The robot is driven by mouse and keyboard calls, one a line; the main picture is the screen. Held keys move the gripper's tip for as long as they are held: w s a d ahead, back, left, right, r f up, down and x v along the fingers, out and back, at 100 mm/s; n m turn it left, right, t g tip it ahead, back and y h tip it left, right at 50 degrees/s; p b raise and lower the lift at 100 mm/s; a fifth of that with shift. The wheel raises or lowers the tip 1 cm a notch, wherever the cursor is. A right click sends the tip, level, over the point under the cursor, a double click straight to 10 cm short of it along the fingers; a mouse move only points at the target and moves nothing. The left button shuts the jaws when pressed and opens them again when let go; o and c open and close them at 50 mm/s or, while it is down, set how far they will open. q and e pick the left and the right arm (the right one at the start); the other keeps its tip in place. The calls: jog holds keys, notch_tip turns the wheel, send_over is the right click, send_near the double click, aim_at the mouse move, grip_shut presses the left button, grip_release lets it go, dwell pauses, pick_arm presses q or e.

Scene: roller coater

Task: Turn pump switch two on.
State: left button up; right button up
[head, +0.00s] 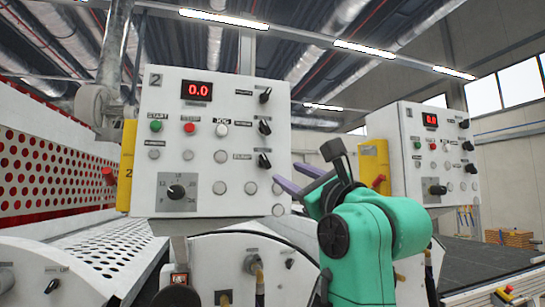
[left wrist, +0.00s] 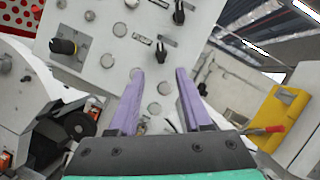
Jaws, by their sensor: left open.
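The control panel marked 2 (head: 215,185) faces me in the middle of the head view, with a red 0.0 display. Black rotary switches run down its right side: an upper one (head: 265,95), a middle one (head: 265,127) and a lower one (head: 264,160). Their labels are too small to read surely, so I cannot tell which is pump switch two. My left gripper (head: 287,174) is open and empty at the panel's lower right edge. In the left wrist view its purple fingers (left wrist: 160,72) point at the panel, just below a black switch (left wrist: 160,52).
A second panel (head: 405,150) with a red display stands to the right. Yellow boxes (head: 127,165) flank the panels; one with a red handle (left wrist: 283,112) is right of my fingers. A large dial (head: 177,193) is at panel 2's lower left. Perforated guards (head: 50,160) fill the left.

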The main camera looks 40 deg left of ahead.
pick_arm(q)
jog(key=p, duration=0.3)
send_near(267, 162)
jog(key=w+x, duration=0.1)
jog(key=x, duration=0.3)
jog(key=a+p, duration=0.1)
jog(key=a+r+p, duration=0.1)
jog(key=a+r, duration=0.1)
jog(key=a, duration=0.1)
jog(key=shift+w+p, duration=0.1)
jog(key=shift+p, duration=0.3)
jog(key=shift+w+a+r, duration=0.1)
jog(key=shift+a, duration=0.3)
jog(key=shift+w+a, duration=0.1)
jog(key=shift+w, duration=0.05)
jog(key=shift+w+f, duration=0.25)
jog(key=shift+w, duration=0.05)
jog(key=shift+s, duration=0.1)
grip_shut()
pick_arm(e)
notch_tip(267, 162, up, 7)
jog(key=shift+w, duration=0.3)
